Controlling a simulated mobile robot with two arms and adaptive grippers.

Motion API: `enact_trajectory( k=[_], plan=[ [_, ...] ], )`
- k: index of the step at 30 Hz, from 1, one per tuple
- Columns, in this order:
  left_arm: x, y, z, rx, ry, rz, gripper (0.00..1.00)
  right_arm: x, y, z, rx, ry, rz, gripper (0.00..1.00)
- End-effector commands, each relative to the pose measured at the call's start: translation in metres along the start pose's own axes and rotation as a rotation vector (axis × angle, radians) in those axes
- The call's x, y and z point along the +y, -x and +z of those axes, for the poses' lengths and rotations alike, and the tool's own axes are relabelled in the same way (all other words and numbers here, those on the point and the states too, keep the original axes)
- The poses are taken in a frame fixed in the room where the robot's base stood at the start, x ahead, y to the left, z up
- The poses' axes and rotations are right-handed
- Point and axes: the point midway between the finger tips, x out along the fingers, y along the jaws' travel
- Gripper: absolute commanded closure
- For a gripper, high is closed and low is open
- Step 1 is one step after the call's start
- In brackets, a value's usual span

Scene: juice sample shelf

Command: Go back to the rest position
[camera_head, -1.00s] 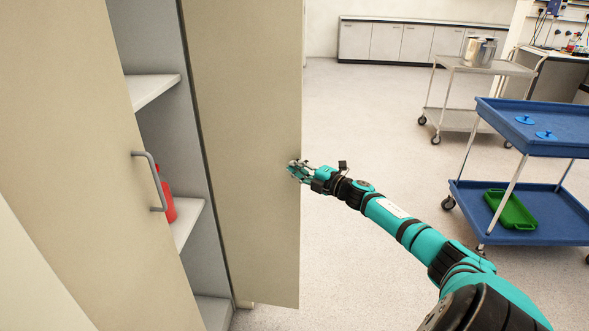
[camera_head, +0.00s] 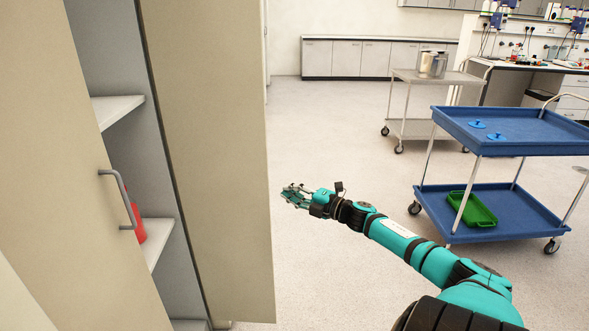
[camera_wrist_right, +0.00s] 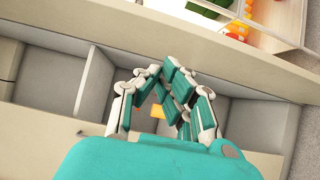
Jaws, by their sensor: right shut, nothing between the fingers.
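My right gripper (camera_head: 294,196) is at the end of the teal right arm, just right of the edge of the open cabinet door (camera_head: 215,160) in the head view. It is shut and empty, and no contact with the door is visible. In the right wrist view its fingers (camera_wrist_right: 165,90) come together in front of grey open compartments (camera_wrist_right: 110,75) and a beige panel. My left gripper is not in view.
The cabinet's shelves (camera_head: 118,110) show at left, with a red bottle (camera_head: 137,222) behind the handled door (camera_head: 65,200). A blue cart (camera_head: 510,150) with a green tray (camera_head: 472,210) stands at right. A grey cart (camera_head: 436,79) stands behind. Floor between is clear.

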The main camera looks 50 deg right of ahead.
Motion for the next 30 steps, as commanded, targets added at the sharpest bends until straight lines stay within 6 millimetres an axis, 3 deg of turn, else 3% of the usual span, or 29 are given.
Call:
enact_trajectory(
  k=[11,14,17,23,26,30],
  plan=[
    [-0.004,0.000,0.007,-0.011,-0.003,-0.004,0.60,0.000,0.009,0.003,0.000,-0.001,0.001,1.00],
    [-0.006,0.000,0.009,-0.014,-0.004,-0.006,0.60,-0.012,0.012,0.005,-0.019,-0.025,-0.012,1.00],
    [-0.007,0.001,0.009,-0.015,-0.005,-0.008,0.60,-0.051,0.022,0.011,-0.077,-0.100,-0.053,1.00],
    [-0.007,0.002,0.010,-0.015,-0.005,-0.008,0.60,-0.187,0.068,0.010,-0.279,-0.357,-0.206,1.00],
    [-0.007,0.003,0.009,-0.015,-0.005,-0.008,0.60,-0.256,0.097,-0.005,-0.380,-0.482,-0.294,1.00],
    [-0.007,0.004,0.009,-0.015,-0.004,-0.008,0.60,-0.346,0.144,-0.043,-0.513,-0.641,-0.422,1.00]
  ],
)
